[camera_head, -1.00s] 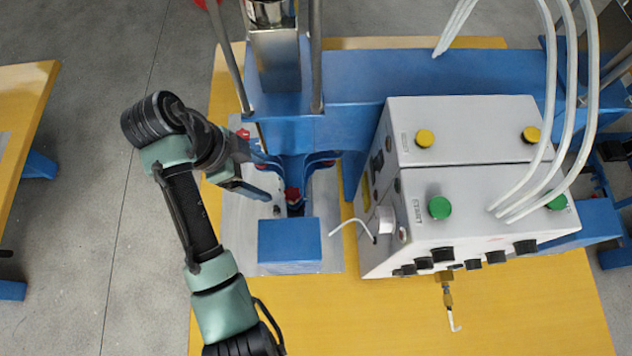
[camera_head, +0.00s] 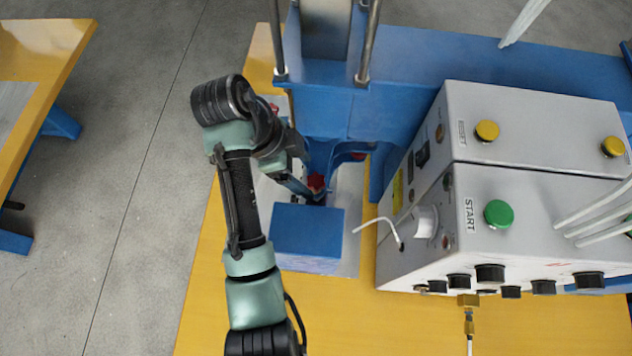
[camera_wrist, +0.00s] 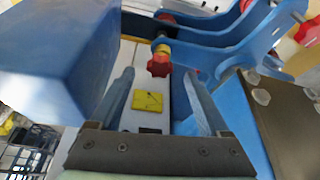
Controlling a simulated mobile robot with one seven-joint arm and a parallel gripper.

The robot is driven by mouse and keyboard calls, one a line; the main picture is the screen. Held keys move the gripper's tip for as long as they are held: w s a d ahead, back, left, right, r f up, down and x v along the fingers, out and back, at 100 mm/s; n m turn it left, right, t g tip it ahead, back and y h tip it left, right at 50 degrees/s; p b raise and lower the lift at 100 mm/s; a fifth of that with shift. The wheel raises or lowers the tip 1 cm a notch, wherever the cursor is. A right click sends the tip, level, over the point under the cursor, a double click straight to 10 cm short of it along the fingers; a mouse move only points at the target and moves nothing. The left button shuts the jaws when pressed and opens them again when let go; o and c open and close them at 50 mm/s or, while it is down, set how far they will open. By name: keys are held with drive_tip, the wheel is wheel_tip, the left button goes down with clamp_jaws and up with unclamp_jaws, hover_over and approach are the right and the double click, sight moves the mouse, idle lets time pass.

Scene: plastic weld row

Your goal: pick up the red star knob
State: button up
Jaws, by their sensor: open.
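The red star knob (camera_wrist: 159,66) shows in the wrist view near the upper middle, with a yellow collar just behind it. In the head view the red star knob (camera_head: 316,181) sits between the blue press body and the blue block. My gripper (camera_wrist: 158,74) is open and empty, one finger on each side of the knob's line in the picture. The knob appears beyond the fingertips, not clasped; the exact gap is hard to tell. In the head view my gripper (camera_head: 306,190) is close left of the knob, partly hidden by my wrist.
The blue block (camera_head: 308,232) stands in front of the knob. The blue press (camera_head: 345,115) rises behind. A grey control box (camera_head: 520,190) stands to the right, with a white cable. Another red knob (camera_wrist: 307,32) is at the wrist view's right. The yellow table (camera_head: 230,310) is clear in front.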

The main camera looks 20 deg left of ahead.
sight(313, 179)
drive_tip(key=x, duration=0.2)
drive_tip(key=shift+d+f+b, duration=0.2)
drive_tip(key=shift+d+b, duration=0.05)
drive_tip(key=shift+b, duration=0.15)
drive_tip(key=shift+p+x, duration=0.35)
drive_tip(key=shift+x, duration=0.45)
clamp_jaws()
